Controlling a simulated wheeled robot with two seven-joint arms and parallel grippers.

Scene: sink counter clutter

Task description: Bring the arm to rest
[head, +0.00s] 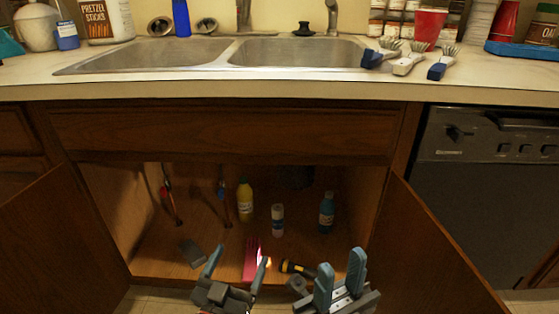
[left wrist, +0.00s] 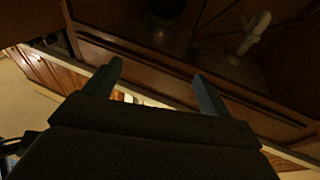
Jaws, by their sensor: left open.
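My left gripper (head: 238,268) is low in the head view, in front of the open cabinet under the sink. Its two fingers are spread wide with nothing held between them. In the left wrist view the left gripper (left wrist: 158,88) also shows its fingers apart and empty, facing the dark cabinet. My right gripper (head: 341,272) is to the right of it, fingers pointing up, with a gap between them and nothing seen in it. Both grippers are below the counter, near the front edge of the cabinet floor.
The cabinet holds a yellow bottle (head: 245,202), a white-and-blue bottle (head: 278,221), a blue bottle (head: 326,212), a flashlight (head: 297,268) and a pink item (head: 250,262). Open doors stand left (head: 60,240) and right (head: 425,255). Brushes (head: 408,60) lie on the counter beside the sink (head: 150,55).

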